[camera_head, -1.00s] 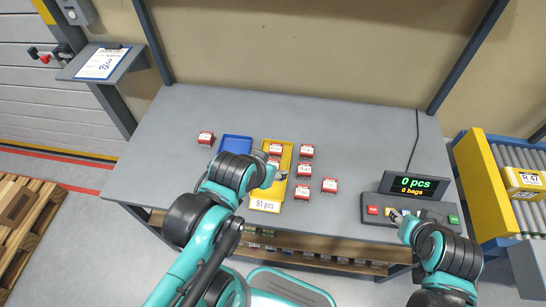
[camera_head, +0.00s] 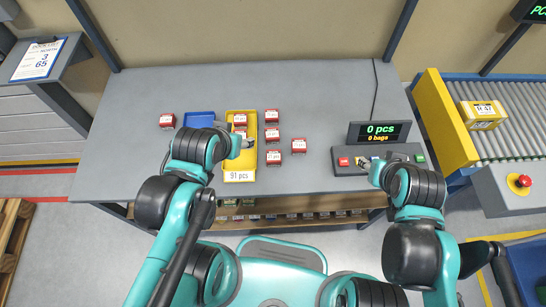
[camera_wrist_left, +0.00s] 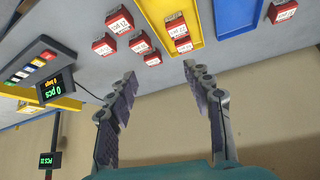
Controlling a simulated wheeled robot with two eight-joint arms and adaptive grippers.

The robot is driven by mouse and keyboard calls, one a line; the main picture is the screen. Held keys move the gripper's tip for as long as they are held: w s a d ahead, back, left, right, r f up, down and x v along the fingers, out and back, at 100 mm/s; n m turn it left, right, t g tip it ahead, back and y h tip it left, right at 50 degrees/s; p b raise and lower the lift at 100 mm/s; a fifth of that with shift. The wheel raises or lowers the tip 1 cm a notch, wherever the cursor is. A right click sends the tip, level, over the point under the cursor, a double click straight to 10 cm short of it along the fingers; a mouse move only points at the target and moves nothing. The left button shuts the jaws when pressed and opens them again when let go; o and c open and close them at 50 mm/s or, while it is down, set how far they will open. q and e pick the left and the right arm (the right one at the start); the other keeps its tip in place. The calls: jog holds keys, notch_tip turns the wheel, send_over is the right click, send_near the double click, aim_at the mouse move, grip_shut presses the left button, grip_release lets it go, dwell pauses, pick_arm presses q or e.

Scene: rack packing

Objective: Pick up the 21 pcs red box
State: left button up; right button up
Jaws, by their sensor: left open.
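In the head view, a column right of the yellow tray (camera_head: 239,162) has a top box (camera_head: 271,116), a middle box (camera_head: 272,135) and a lower box (camera_head: 273,158), with another box (camera_head: 299,146) further right. My left gripper (camera_head: 246,142) is over the tray, open and empty in the left wrist view (camera_wrist_left: 160,72). My right gripper (camera_head: 368,166) is at the button console, its fingers unclear.
A blue tray (camera_head: 201,119) lies left of the yellow one, whose label reads 91 pcs. The console (camera_head: 392,158) has a display (camera_head: 378,133) showing 0 pcs and 0 bags. A roller conveyor (camera_head: 500,127) with a yellow box (camera_head: 482,114) stands at the right.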

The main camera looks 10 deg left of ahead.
pick_arm(q)
jog(key=o, duration=0.3)
jog(key=shift+o, duration=0.4)
jog(key=shift+w+d+n, duration=0.2)
jog(key=shift+w+n, duration=0.1)
jog(key=shift+n, duration=0.2)
jog(key=n+g, duration=0.7)
jog(key=n, duration=1.2)
send_over(274, 156)
jog(key=f, duration=0.7)
jog(key=w+f, duration=0.1)
jog(key=f, duration=0.3)
jog(key=shift+a+f, duration=0.15)
jog(key=shift+f, duration=0.2)
jog(key=shift+d+f+n, duration=0.2)
jog(key=shift+f+n, duration=0.1)
jog(key=shift+f, duration=0.35)
notch_tip(274, 156, down, 3)
jog(key=shift+s+r+b, duration=0.1)
jog(key=shift+r+b, duration=0.1)
jog(key=shift+b, duration=0.6)
jog(key=f, duration=0.1)
jog(key=f+b, duration=0.1)
jog(key=f, duration=0.1)
jog(key=f+b, duration=0.1)
jog(key=shift+s+a+f, duration=0.15)
jog(key=shift+s+f, duration=0.05)
jog(key=shift+s, duration=0.2)
jog(key=shift+f, duration=0.3)
